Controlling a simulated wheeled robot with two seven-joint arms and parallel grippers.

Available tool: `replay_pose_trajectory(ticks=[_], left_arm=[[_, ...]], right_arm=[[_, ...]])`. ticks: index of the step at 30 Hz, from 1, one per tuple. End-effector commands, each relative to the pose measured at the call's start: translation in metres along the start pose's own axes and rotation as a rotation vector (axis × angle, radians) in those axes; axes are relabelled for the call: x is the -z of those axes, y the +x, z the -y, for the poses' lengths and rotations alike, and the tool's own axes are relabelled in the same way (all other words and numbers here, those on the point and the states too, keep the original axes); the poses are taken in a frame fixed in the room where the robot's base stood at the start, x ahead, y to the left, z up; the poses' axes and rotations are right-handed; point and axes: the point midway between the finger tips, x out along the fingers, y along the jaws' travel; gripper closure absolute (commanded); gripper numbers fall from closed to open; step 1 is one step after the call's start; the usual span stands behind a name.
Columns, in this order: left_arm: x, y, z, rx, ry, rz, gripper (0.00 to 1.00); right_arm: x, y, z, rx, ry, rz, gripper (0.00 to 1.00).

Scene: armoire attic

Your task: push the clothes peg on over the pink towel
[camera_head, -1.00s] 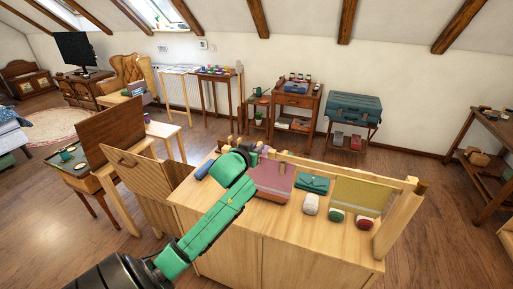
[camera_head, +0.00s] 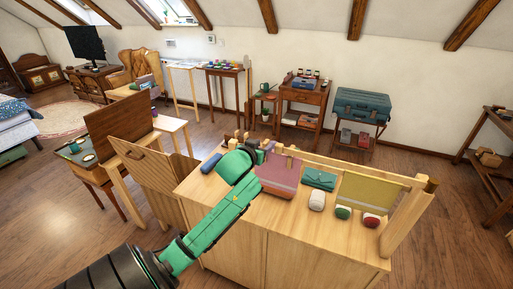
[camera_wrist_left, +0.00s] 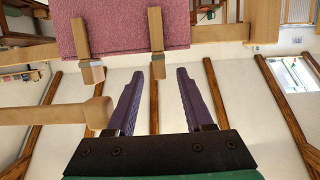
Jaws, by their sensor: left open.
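The pink towel (camera_head: 278,178) hangs over the wooden rail behind the bench top in the head view, and its textured cloth fills the upper left of the left wrist view (camera_wrist_left: 122,22). Two wooden pegs straddle the towel's edge in the wrist view: a left peg (camera_wrist_left: 82,42) and a right peg (camera_wrist_left: 155,32). My left gripper (camera_wrist_left: 159,74) has its purple fingers apart. The end of the right peg lies between the fingertips in the picture, with gaps on both sides. I cannot tell its depth. In the head view my green left wrist partly hides the gripper (camera_head: 267,148).
The bench top (camera_head: 250,215) holds a blue roll (camera_head: 211,163), a teal pouch (camera_head: 319,179), a white item (camera_head: 317,200) and small green and red items. An olive cloth (camera_head: 370,195) hangs at right. A wooden rod (camera_wrist_left: 55,112) crosses the wrist view's left.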

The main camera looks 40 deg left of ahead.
Motion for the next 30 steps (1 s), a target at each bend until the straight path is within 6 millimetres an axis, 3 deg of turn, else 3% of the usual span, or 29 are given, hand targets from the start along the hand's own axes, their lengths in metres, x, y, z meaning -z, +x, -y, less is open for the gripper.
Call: replay_pose_trajectory(ticks=[5, 13, 15, 21, 30], left_arm=[[-0.004, -0.033, -0.001, -0.002, -0.001, -0.001, 0.48], [-0.005, -0.112, 0.0, 0.001, 0.001, 0.001, 0.48], [0.008, -0.123, 0.0, 0.0, -0.003, 0.012, 0.48], [0.004, -0.138, 0.0, 0.002, 0.0, 0.005, 0.48], [-0.001, -0.139, 0.0, 0.0, 0.001, 0.0, 0.48]], right_arm=[[-0.001, 0.011, 0.001, 0.001, 0.001, 0.0, 0.47], [-0.003, 0.03, 0.002, 0.002, 0.001, 0.0, 0.47], [0.0, -0.007, 0.002, 0.003, 0.001, 0.001, 0.47], [0.003, -0.028, 0.001, 0.002, 0.001, -0.001, 0.47], [0.003, -0.026, 0.001, 0.002, 0.001, -0.001, 0.47]])
